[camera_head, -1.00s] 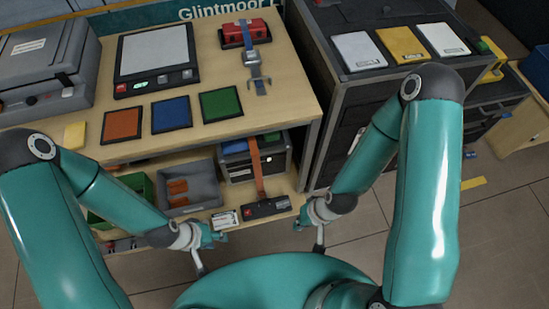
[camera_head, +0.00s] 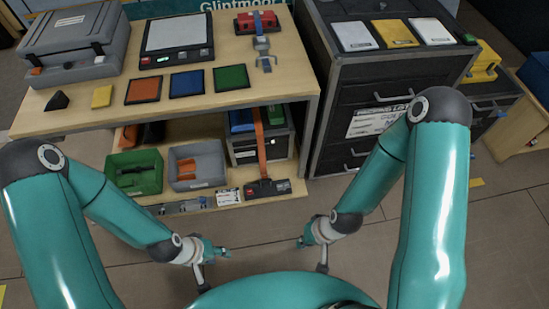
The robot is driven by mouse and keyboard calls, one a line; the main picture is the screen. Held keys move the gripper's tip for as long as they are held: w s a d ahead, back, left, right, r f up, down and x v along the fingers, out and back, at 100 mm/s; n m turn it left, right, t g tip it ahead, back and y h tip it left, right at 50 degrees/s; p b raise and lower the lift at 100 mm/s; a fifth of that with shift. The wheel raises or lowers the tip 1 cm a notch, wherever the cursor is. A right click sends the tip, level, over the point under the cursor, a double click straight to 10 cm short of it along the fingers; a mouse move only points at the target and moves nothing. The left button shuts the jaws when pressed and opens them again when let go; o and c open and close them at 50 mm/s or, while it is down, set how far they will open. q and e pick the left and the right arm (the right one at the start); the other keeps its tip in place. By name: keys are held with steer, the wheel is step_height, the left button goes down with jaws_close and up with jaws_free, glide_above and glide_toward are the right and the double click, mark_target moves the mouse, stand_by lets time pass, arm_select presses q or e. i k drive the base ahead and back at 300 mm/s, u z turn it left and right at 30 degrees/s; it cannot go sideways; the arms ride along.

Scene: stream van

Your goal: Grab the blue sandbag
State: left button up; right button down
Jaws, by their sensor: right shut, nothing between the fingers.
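A blue item (camera_head: 241,121) shows in the top of the dark crate (camera_head: 243,154) on the lower shelf, beside a green one (camera_head: 275,114); I cannot tell for sure that it is the sandbag. An orange strap (camera_head: 261,140) runs down the crate's front. My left gripper (camera_head: 224,252) is in front of the shelf, apart from everything; its jaws are too small to read. My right gripper (camera_head: 301,242) is shut and empty, in front of and below the crate, over the floor.
Orange, blue (camera_head: 187,83) and green flat pads lie on the upper tabletop (camera_head: 60,122). A green bin (camera_head: 135,190) and a grey bin (camera_head: 197,185) stand left of the crate. A dark cabinet (camera_head: 395,97) stands to the right. The floor before the shelf is clear.

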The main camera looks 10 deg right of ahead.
mark_target(241, 119)
steer(key=u, duration=0.05)
steer(key=k, duration=0.85)
steer(key=u, duration=0.55)
steer(key=i, duration=0.5)
steer(key=z, duration=0.05)
